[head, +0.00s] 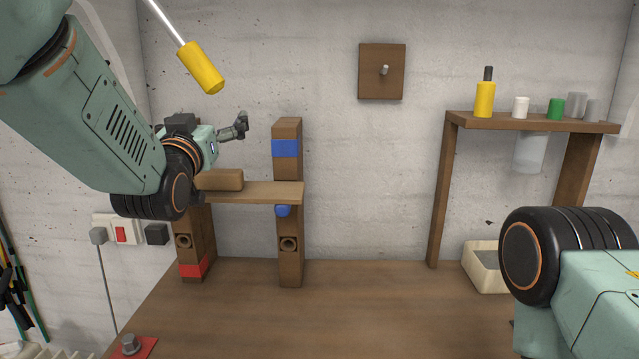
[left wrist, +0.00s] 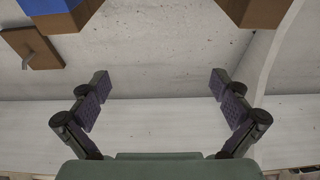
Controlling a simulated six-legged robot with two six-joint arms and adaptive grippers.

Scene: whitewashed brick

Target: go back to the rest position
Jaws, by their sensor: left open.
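My left gripper (head: 240,128) is open and empty. It hangs in the air above a wooden shelf board (head: 262,192), left of the right wooden post (head: 288,220). In the left wrist view its fingers (left wrist: 160,88) are wide apart, with only bare wall between them. My left arm comes in from the upper left and hides much of the left post (head: 196,232). My right arm shows only as a joint at the lower right; its gripper is out of view.
A wooden block (head: 222,180) lies on the board. A yellow-handled tool (head: 202,68) hangs near my left arm. A plate with a peg (head: 370,85) is on the wall. At right, a shelf (head: 530,122) holds bottles and cups above a pale bin (head: 482,270). The middle tabletop (head: 370,310) is clear.

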